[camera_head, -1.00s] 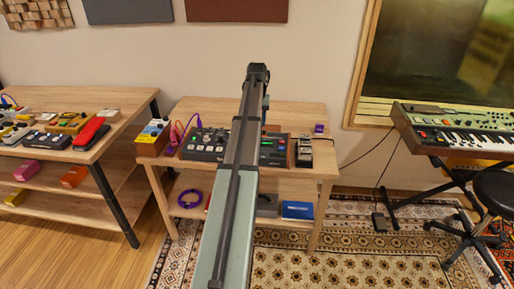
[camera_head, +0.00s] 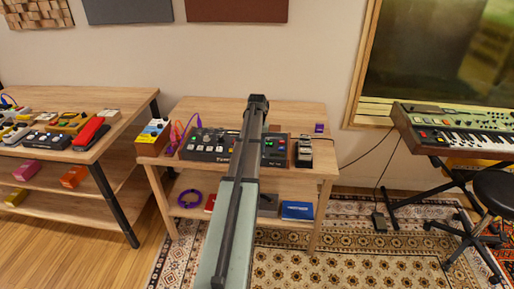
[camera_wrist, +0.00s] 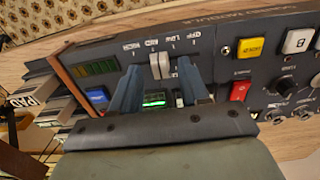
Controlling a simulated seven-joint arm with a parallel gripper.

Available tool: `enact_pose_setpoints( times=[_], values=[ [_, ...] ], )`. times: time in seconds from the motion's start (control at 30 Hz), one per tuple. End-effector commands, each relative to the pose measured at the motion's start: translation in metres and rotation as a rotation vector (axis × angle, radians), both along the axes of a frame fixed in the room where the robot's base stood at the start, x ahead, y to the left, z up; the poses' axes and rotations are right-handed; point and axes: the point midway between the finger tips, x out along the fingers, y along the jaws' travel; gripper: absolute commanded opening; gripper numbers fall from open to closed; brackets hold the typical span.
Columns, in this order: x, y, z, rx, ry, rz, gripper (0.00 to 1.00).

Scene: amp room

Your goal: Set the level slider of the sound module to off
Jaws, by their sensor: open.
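The sound module fills the wrist view, with its dark panel (camera_wrist: 218,50) and the level slider's white knob (camera_wrist: 160,66) near the middle. The labels appear upside down, HIGH at left through MID and LOW to OFF at right; the knob sits near MID, left of OFF. My gripper (camera_wrist: 159,70) is open, one blue-grey finger on each side of the knob. I cannot tell whether either finger touches it. In the head view the module (camera_head: 276,151) is on the middle table, partly hidden behind my arm, which also hides the fingers.
The module also carries a red switch (camera_wrist: 240,91), a yellow button (camera_wrist: 250,47) and several knobs. In the head view a dark pedal (camera_head: 304,151) stands close at its right. A yellow-and-blue box (camera_head: 154,132) is at the table's left. The table's back strip is mostly clear.

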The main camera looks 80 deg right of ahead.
Motion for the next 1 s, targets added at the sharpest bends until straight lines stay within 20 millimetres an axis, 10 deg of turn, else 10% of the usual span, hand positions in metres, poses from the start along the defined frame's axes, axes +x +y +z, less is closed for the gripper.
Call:
enact_pose_setpoints(
  times=[0.53,1.0],
  values=[
    [0.0,0.0001,-0.014,0.0,0.0,0.0,0.44],
    [0.0001,0.0002,-0.0138,0.0,0.0,0.0,0.0]
  ],
)
